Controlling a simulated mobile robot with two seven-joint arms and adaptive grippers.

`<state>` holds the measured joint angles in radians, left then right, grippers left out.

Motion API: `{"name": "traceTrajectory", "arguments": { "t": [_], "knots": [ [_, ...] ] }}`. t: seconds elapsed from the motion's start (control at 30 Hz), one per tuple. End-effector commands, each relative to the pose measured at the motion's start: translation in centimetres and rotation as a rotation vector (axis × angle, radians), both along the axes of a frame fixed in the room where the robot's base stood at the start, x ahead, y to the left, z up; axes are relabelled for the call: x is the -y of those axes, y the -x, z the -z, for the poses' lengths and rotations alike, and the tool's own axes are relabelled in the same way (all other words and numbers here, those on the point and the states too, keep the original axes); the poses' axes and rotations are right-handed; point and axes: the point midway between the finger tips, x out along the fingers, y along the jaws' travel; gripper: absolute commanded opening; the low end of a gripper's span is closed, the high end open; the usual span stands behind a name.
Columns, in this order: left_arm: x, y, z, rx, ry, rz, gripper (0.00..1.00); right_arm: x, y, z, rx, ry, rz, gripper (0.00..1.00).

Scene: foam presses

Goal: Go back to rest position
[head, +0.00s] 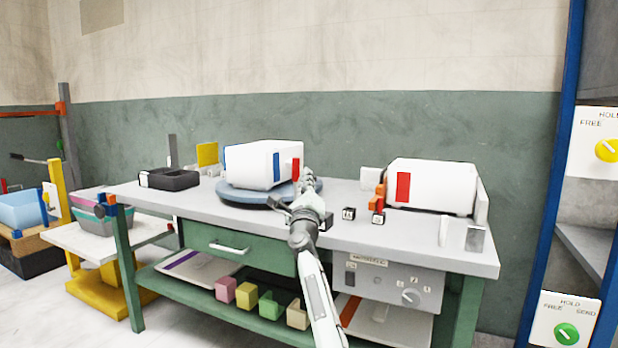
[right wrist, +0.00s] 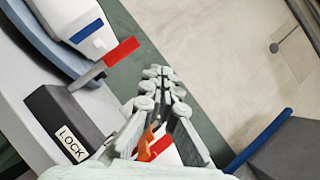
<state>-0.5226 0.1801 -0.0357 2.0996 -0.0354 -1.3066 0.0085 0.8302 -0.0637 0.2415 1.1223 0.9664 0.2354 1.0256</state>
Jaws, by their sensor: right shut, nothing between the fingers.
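My right arm reaches up from the bottom middle of the head view. Its gripper (head: 307,178) is over the bench, in front of the right end of the left white foam block. The gripper's fingers are together and empty; they also show in the right wrist view (right wrist: 163,75). In that view a red lever (right wrist: 120,52) and a dark box labelled LOCK (right wrist: 60,122) lie left of the fingers. No gap to either can be judged. My left gripper is in neither view.
The left white block (head: 250,165) sits on a round blue-grey turntable (head: 235,192). Another white block (head: 430,185) with a red patch stands at right on the grey bench (head: 460,255). Several coloured cubes (head: 246,294) rest on the lower shelf.

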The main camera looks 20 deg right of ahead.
Motion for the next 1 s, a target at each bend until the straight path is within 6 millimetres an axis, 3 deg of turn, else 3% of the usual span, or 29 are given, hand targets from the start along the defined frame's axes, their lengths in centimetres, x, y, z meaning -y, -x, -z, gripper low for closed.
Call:
{"name": "traceTrajectory", "arguments": {
  "t": [0.47,0.57,0.67,0.77,0.87,1.0],
  "knots": [
    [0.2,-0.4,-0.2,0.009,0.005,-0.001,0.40,-0.1,0.0,0.0,-0.001,0.000,-0.001,0.00],
    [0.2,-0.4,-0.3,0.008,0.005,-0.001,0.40,-0.4,0.1,1.1,-0.029,0.038,-0.006,0.00],
    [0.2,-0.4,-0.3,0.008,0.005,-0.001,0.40,-1.7,0.7,4.7,-0.122,0.178,-0.027,0.00],
    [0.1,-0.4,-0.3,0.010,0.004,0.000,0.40,-3.8,2.2,10.5,-0.274,0.406,-0.071,0.00],
    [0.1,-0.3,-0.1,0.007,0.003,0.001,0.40,-6.1,4.7,17.3,-0.441,0.664,-0.131,0.00],
    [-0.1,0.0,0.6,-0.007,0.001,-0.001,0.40,-8.7,9.4,26.6,-0.654,0.993,-0.234,0.00]
  ]
}}
